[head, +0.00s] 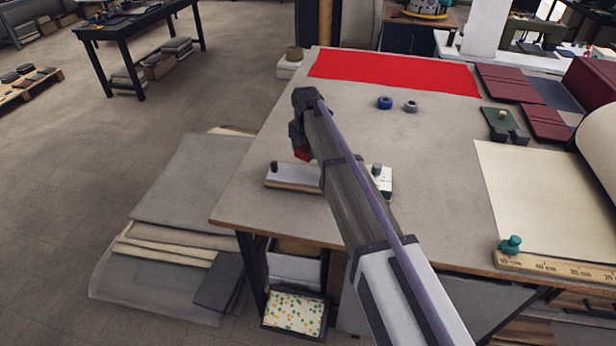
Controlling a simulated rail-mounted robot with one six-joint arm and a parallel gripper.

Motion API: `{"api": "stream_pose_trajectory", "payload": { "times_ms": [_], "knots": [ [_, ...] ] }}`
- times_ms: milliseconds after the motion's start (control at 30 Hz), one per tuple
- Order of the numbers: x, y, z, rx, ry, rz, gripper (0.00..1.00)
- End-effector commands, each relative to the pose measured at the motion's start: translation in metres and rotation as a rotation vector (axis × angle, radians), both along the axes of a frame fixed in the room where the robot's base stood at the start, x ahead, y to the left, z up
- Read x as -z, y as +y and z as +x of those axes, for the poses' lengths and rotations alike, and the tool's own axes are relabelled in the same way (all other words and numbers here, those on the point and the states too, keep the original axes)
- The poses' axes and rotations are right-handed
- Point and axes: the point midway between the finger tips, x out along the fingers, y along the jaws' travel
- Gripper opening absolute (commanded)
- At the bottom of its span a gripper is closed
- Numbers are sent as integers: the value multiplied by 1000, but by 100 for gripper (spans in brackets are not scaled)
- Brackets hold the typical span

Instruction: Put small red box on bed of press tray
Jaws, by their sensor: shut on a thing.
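My gripper (300,145) is at the far end of my arm, above the left part of the work table. It is shut on the small red box (302,155); only a small red patch shows below the dark jaws. The press tray (290,182) appears to be the low, pale piece with dark upright knobs near the table's left front edge. My arm crosses in front of it and hides its middle. Its right end (386,184) shows white and green. The box appears just above or behind the tray's left part; I cannot tell the exact gap.
A red cloth (395,72) lies along the table's back. A blue ring (385,103) and a grey ring (411,106) sit before it. Dark red covers (512,82), a cream sheet (540,190) and a ruler (550,268) with a teal knob (510,245) occupy the right. The table's centre is bare.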

Motion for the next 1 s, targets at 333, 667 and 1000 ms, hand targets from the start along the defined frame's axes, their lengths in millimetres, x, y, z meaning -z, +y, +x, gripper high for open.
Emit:
{"api": "stream_pose_trajectory", "payload": {
  "times_ms": [333, 667, 1000],
  "knots": [
    [53, -1, 0, 1, 0, 0, 35],
    [82, -1, 0, 1, 0, 0, 32],
    [85, -1, 0, 1, 0, 0, 70]
  ]
}}
